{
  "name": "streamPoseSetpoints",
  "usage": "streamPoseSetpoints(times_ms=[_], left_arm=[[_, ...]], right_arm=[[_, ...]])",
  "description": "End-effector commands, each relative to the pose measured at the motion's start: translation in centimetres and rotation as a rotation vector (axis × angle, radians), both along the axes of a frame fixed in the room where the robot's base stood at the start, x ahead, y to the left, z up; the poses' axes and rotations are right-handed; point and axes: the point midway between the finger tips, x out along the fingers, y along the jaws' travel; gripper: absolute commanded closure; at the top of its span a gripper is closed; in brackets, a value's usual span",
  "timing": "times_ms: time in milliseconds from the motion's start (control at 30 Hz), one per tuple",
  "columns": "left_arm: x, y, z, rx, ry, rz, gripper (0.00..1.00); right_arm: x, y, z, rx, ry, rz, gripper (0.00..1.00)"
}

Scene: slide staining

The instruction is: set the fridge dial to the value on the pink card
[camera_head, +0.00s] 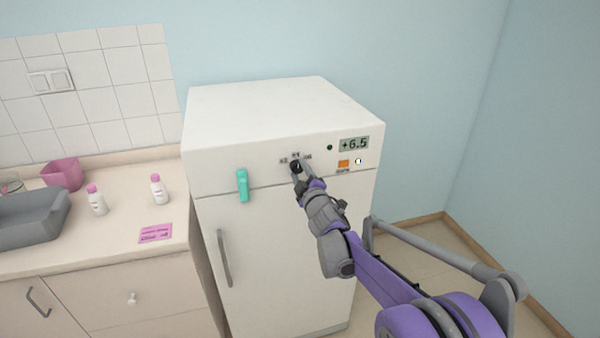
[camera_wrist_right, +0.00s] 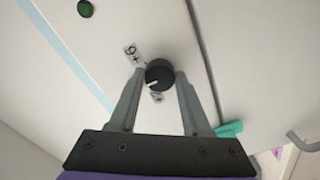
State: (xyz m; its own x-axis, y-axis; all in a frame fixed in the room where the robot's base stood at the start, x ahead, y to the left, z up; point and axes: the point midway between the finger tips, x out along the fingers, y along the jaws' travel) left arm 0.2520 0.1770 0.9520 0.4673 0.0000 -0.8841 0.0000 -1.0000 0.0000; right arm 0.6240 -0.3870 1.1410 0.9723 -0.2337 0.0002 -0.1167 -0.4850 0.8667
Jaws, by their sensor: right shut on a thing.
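The white fridge (camera_head: 260,120) stands right of the counter. Its black dial (camera_head: 296,166) sits on the upper front panel, with small printed labels around it. The display (camera_head: 354,144) reads +6.5. My right gripper (camera_head: 301,169) is at the dial, its fingers shut on it. In the right wrist view the dial (camera_wrist_right: 158,74) is between the two fingertips of my right gripper (camera_wrist_right: 160,82), with a white pointer mark and a "+6" label (camera_wrist_right: 132,54) beside it. My left gripper is not in view.
A teal clip-like object (camera_head: 242,185) is on the fridge front, left of the dial. An orange square (camera_head: 344,163) sits under the display. Two pink-capped bottles (camera_head: 159,190), a pink container (camera_head: 63,174) and a grey tray (camera_head: 35,218) stand on the counter (camera_head: 115,250).

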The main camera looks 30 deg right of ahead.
Motion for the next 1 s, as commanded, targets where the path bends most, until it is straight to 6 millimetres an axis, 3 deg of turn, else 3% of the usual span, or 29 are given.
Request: streamPoseSetpoints(times_ms=[133,167,333,700,1000], left_arm=[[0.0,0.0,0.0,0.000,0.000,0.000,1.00],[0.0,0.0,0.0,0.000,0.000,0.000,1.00],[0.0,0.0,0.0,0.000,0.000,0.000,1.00],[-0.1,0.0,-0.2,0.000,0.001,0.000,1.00],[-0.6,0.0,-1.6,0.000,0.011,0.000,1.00]], right_arm=[[0.0,0.0,-0.1,0.000,0.002,-0.001,1.00],[0.0,0.0,-0.1,0.000,0.002,-0.001,0.50],[0.0,0.0,-0.1,0.001,0.001,0.000,0.22],[-0.6,0.1,-0.1,0.001,0.001,0.000,0.22],[-5.7,1.4,-0.3,0.000,0.001,0.000,0.22]])
